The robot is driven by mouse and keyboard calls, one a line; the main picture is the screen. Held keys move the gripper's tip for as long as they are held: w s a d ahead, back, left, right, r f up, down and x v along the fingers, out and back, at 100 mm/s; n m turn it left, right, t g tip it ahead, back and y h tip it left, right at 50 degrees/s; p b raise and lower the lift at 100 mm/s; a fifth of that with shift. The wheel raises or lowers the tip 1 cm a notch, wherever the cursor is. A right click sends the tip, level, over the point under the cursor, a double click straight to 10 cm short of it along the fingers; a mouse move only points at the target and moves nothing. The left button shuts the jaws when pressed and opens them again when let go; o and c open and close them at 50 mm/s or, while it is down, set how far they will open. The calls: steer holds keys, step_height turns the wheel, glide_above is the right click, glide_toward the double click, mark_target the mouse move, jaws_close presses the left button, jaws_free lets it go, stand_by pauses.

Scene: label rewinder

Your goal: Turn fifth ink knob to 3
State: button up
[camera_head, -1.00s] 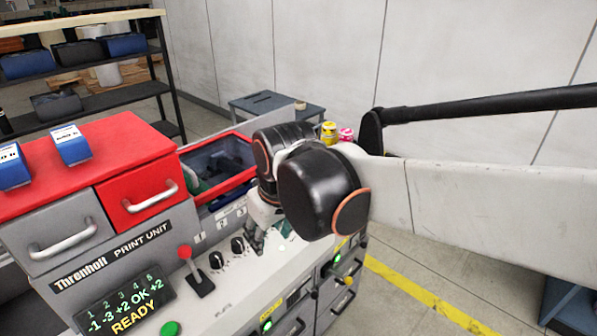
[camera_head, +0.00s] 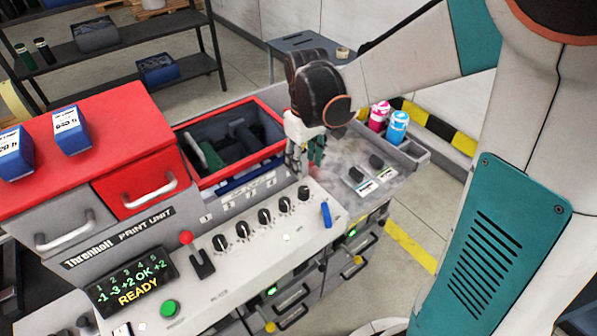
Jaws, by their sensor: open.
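A row of several black ink knobs runs along the sloped white panel (camera_head: 240,265) of the print unit. The fifth ink knob (camera_head: 303,193) is the rightmost, at the upper right end of the row; its pointer setting is too small to read. My gripper (camera_head: 305,168) is open, with one grey and one teal finger pointing down. It is just behind and above the fifth knob in the picture, apparently not around it.
A red-lever switch (camera_head: 196,256) and a green button (camera_head: 169,308) are left of the knobs. A blue lever (camera_head: 326,215) stands to the right. An open red-rimmed bin (camera_head: 180,150) lies behind. Pink (camera_head: 379,117) and blue (camera_head: 397,127) bottles stand in a side tray.

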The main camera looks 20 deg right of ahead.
mark_target(304, 189)
step_height(304, 189, down, 11)
steer(key=shift+r+b, duration=0.1)
steer(key=shift+b, duration=0.5)
steer(key=c, duration=1.1)
